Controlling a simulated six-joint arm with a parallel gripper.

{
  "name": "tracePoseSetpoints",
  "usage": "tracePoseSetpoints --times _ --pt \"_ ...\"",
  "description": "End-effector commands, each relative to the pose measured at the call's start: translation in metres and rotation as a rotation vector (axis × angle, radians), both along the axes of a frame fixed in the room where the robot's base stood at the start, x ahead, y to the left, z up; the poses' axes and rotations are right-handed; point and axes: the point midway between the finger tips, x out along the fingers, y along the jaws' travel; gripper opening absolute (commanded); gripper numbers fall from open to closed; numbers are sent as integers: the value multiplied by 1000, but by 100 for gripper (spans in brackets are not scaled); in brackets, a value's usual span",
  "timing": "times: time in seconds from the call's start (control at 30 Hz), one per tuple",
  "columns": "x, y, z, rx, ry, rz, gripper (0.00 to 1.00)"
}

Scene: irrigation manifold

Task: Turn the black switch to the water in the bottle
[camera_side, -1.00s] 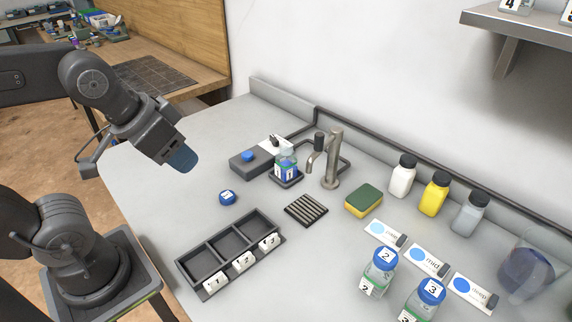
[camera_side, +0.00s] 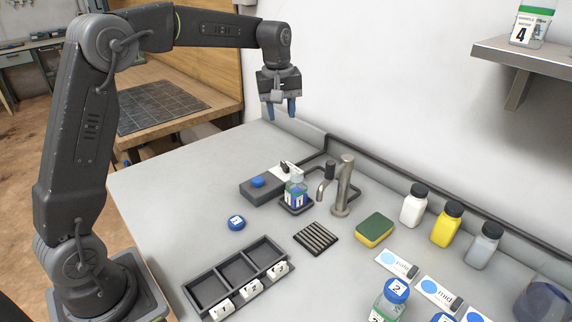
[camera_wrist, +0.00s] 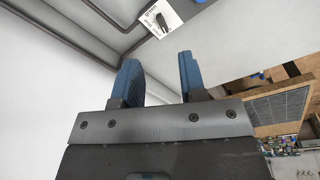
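The black switch (camera_side: 285,167) sits on a white card at the back of the bench, behind the bottle. It also shows on its card at the top of the wrist view (camera_wrist: 162,20). The bottle (camera_side: 295,192), marked 1 and holding bluish liquid, stands uncapped on a small dark pad beside the metal tap (camera_side: 343,185). My gripper (camera_side: 280,111) points down, well above the back edge of the bench and apart from the switch. Its two blue fingers are apart with nothing between them, as the wrist view (camera_wrist: 158,78) also shows.
A grey box with a blue button (camera_side: 258,181) is left of the bottle. A blue cap (camera_side: 236,222), dark rack (camera_side: 190,292), drain grate (camera_side: 316,238) and sponge (camera_side: 375,229) lie in front. A pipe (camera_side: 395,172) runs along the wall. Several bottles stand right.

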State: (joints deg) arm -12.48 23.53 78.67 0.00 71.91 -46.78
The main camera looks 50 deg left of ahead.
Motion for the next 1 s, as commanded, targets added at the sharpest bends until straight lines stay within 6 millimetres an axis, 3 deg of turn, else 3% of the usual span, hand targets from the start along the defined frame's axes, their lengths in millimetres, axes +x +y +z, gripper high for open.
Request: tracePoseSetpoints --times 0.1,0.3,0.57,1.0 --pt "29 22 -31 -20 50 129 38" --pt "51 42 -60 -34 91 256 38" --pt "54 45 -81 -37 100 277 38" --pt "54 44 -168 -36 100 275 38"
